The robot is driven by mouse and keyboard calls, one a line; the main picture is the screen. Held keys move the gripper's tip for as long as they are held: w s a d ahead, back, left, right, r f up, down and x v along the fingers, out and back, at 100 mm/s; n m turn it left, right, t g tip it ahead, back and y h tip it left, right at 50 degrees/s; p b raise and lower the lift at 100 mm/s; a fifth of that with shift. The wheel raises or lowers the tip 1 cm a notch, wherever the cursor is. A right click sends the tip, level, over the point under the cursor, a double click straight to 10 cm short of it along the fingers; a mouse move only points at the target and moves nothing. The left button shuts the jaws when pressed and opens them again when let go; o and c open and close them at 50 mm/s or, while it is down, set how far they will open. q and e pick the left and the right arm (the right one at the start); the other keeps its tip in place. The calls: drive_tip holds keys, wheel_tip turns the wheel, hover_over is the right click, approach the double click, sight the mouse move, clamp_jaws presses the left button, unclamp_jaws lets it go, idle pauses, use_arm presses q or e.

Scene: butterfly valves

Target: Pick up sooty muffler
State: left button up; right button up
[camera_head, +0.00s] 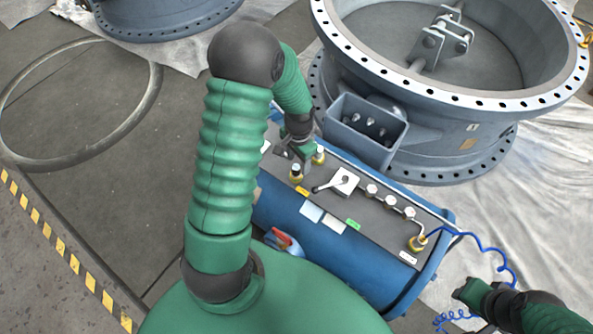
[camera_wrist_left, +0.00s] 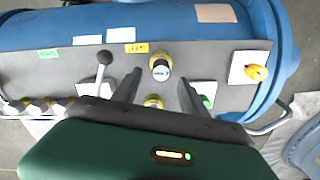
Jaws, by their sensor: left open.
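Two brass fittings stand on the grey panel (camera_head: 375,222) of a blue tank. The near one (camera_head: 296,173) has a dark top and looks like the sooty muffler; it also shows in the left wrist view (camera_wrist_left: 160,67). The second brass fitting (camera_head: 319,155) stands behind it and is partly hidden by my gripper body in the left wrist view (camera_wrist_left: 153,102). My left gripper (camera_head: 290,154) is open over the panel, its fingertips on either side of the near fitting's line, holding nothing. My right gripper (camera_head: 467,291) is at the lower right, away from the panel; its jaws are unclear.
A lever valve (camera_head: 343,182) and a row of silver fittings (camera_head: 390,201) stand on the panel, with another brass fitting (camera_head: 418,243) at its end. A blue coiled hose (camera_head: 490,252) runs off right. A large grey-blue butterfly valve (camera_head: 440,130) stands close behind.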

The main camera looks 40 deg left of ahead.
sight(297, 166)
use_arm(q)
drive_tip(key=f, duration=0.3)
drive_tip(key=shift+s+a+f, duration=0.2)
drive_tip(key=shift+s, duration=0.1)
drive_tip(key=shift+f, duration=0.2)
drive_tip(key=shift+w+d, duration=0.1)
drive_tip(key=shift+d, duration=0.1)
drive_tip(key=shift+a, duration=0.1)
clamp_jaws()
drive_tip(key=shift+r, duration=0.1)
